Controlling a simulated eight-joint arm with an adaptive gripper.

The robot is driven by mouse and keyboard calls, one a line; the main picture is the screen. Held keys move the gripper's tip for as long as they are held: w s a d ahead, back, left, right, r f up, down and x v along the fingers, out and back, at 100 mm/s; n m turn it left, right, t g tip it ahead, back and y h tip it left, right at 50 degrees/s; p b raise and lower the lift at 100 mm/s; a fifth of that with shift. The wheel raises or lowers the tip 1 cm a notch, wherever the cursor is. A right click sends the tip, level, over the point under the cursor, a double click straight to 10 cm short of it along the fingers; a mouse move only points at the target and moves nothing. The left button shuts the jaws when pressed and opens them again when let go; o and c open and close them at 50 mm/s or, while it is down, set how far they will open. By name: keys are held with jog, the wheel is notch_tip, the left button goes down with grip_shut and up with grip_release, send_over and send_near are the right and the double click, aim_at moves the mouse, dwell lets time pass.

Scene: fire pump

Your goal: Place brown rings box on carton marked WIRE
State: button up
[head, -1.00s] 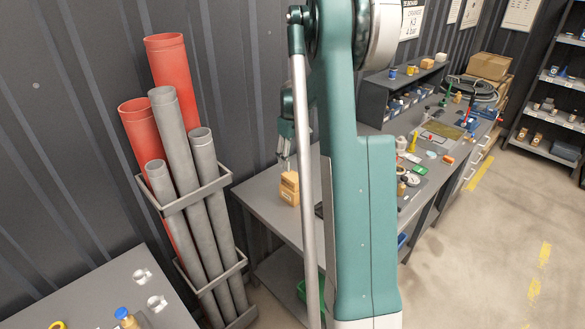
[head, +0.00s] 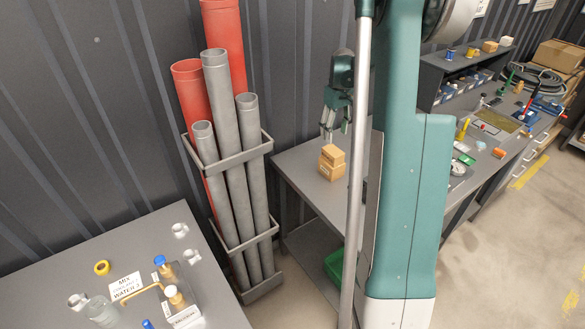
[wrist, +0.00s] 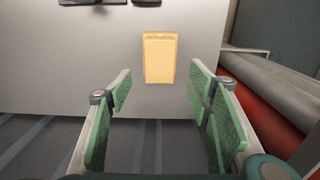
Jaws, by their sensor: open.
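Two small tan-brown boxes stand stacked near the far left part of the grey bench: an upper box (head: 333,154) on a lower box (head: 330,171). No marking can be read on either, so I cannot tell from lettering which is the rings box or the WIRE carton. My gripper (head: 330,133) hangs just above the stack, fingers pointing down. In the wrist view my gripper (wrist: 160,76) is open and empty. The top of the upper box (wrist: 160,57) shows beyond the fingertips, apart from them.
A rack of red and grey pipes (head: 232,165) stands left of the bench (head: 300,168). Another table (head: 70,240) with bottles is at the lower left. Tools and a shelf unit crowd the bench's right part. The bench around the stack is mostly clear.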

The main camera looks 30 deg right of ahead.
jog(key=s+a+r+t, duration=0.1)
jog(key=s+a+r, duration=0.3)
jog(key=a, duration=0.5)
jog(key=s+a+r+t+h, duration=0.1)
jog(key=a+r, duration=0.6)
jog(key=a, duration=0.3)
jog(key=s+a+r+t, duration=0.1)
jog(key=s+a+r, duration=0.3)
jog(key=a, duration=0.5)
jog(key=s+a+f+t+y, duration=0.1)
jog(key=s+a+t, duration=0.3)
jog(key=s+a, duration=1.5)
jog(key=a, duration=0.3)
jog(key=shift+s, duration=0.15)
